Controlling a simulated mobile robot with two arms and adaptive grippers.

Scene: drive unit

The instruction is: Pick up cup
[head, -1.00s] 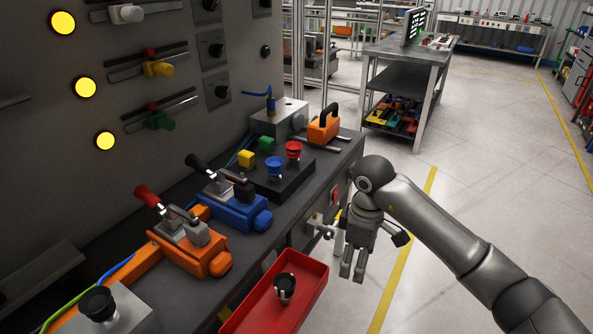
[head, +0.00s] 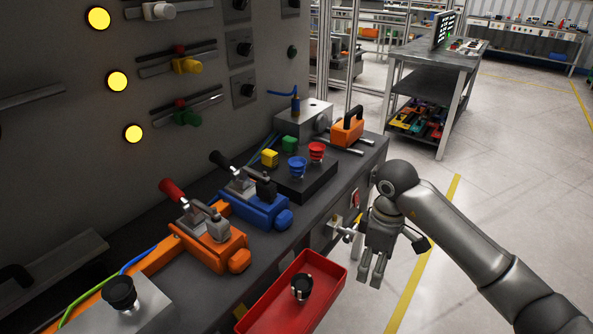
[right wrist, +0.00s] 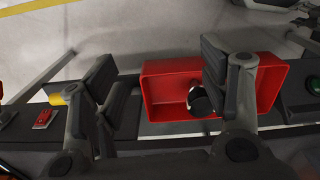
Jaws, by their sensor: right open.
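A black cup (head: 302,288) with a pale metal fitting sits inside a red tray (head: 331,301) at the bottom middle of the head view. In the right wrist view the black cup (right wrist: 201,103) lies in the red tray (right wrist: 165,72), partly covered by a finger. A blue cup (head: 297,166) and a red cup (head: 316,151) stand on a black block on the bench. My right gripper (head: 370,277) points down, open and empty, right of the tray and apart from the cup. Its spread fingers (right wrist: 160,88) show in the right wrist view. My left gripper is not in view.
The bench (head: 348,170) carries an orange clamp (head: 212,249), a blue clamp (head: 258,209) and an orange-handled tool (head: 346,131). A grey box with a black knob (head: 121,293) is at bottom left. A panel with lit lamps rises behind. Open floor (head: 500,190) lies to the right.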

